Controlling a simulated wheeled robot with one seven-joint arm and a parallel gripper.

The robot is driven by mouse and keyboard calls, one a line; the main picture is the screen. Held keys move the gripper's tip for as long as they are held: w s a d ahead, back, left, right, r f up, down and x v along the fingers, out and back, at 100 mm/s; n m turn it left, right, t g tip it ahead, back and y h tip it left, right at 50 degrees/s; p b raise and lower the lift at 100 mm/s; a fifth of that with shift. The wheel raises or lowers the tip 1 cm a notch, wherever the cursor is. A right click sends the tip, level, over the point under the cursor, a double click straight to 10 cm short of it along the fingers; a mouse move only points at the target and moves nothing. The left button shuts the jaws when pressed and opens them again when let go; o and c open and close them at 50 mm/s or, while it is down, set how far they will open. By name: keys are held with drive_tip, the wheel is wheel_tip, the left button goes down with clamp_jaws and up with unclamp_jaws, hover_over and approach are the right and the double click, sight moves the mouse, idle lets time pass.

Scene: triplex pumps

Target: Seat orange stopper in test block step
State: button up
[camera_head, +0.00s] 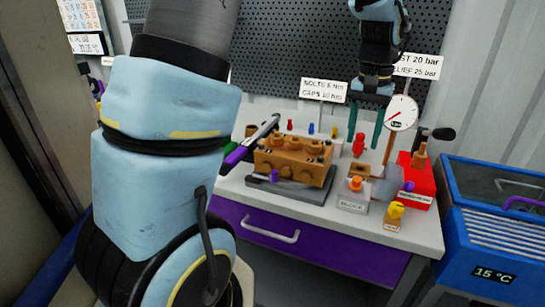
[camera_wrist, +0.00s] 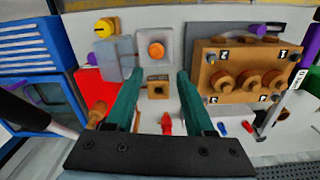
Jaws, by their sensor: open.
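An orange stopper (camera_head: 355,184) stands on top of the pale grey test block (camera_head: 351,201) marked BLOCK, near the front of the bench. The wrist view shows the stopper (camera_wrist: 156,50) from above, within the block's top (camera_wrist: 146,36); I cannot tell how deep it sits. My gripper (camera_head: 364,146) hangs above the bench behind the block, its two teal fingers pointing down. In the wrist view my gripper (camera_wrist: 158,77) is open with nothing held. The stopper lies just beyond the fingertips, roughly centred between them, not touched.
A small brown block with a dark hole (camera_wrist: 158,86) lies between the fingers in the wrist view. The brass pump body (camera_head: 295,163) stands left of the test block. A yellow knob (camera_head: 396,210), red box (camera_head: 417,181) and pressure gauge (camera_head: 401,112) are to the right.

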drive_tip(key=s+a+f+n, duration=0.2)
drive_tip(key=a, duration=1.2)
drive_tip(key=s+a+f+n+t, duration=0.1)
drive_tip(key=s+a+f+n, duration=0.1)
drive_tip(key=a, duration=1.3)
drive_tip(key=shift+a+f+n+t, duration=0.15)
drive_tip(key=shift+f+n+t, duration=0.15)
drive_tip(key=shift+f+n, duration=0.4)
